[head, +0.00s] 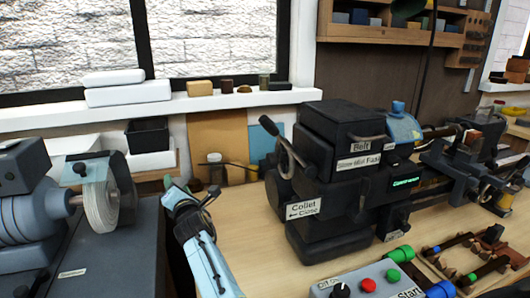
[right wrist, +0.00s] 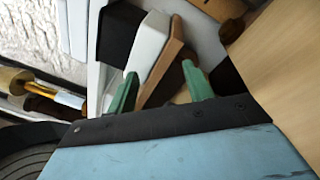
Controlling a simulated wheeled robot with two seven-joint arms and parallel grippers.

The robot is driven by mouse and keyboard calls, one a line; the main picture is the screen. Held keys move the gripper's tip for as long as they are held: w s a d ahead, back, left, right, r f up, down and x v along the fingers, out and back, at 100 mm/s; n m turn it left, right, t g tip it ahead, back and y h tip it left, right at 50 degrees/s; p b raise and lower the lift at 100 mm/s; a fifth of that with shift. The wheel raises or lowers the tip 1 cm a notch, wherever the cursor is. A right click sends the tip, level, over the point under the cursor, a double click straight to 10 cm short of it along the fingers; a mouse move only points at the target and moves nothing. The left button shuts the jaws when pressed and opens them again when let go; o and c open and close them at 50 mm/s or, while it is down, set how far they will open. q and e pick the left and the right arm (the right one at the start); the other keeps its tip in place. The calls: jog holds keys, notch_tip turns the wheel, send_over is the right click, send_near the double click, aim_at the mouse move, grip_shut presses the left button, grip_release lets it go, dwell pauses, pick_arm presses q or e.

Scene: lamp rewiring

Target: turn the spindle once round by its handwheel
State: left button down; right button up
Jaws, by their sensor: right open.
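The lathe's black headstock (head: 325,150) stands on the wooden bench right of centre in the head view, with labels reading Belt and Collet Close. At its left end is a dark round part, which looks like the handwheel (head: 285,162), with a curved lever and black knob beside it. I cannot make out its rim clearly. My right gripper (head: 172,184) is left of the headstock, apart from it, above the bench's back part. In the right wrist view its green fingers (right wrist: 161,92) are spread with nothing held between them. The handwheel is not recognisable there. My left gripper is not in view.
A grinder-like machine with a pale wheel (head: 100,200) stands at the left. A control box with coloured buttons (head: 370,284) is at the front. Bare bench (head: 245,225) lies between my right arm and the headstock. A black bin (head: 147,135) is behind the gripper.

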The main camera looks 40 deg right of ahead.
jog(key=s+d+f+g+h+p, duration=0.2)
jog(key=d+g+h, duration=0.2)
jog(key=g+h, duration=0.15)
jog(key=m+g+h+p, duration=0.4)
jog(key=m+g+h, duration=0.45)
jog(key=g, duration=0.95)
send_near(267, 160)
jog(key=d, duration=0.2)
jog(key=shift+n+h, duration=0.3)
jog(key=shift+n, duration=0.05)
jog(key=x, duration=0.2)
jog(key=p+x, duration=0.1)
jog(key=x, duration=0.2)
jog(key=s+x, duration=0.1)
jog(key=x, duration=0.1)
jog(key=shift+s+d+f, duration=0.1)
jog(key=shift+d+f, duration=0.05)
jog(key=shift+f, duration=0.15)
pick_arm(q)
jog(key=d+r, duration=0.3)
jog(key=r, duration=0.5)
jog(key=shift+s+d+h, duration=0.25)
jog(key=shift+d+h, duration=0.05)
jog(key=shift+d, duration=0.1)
pick_arm(e)
jog(key=shift+c, duration=0.3)
jog(key=c, duration=0.9)
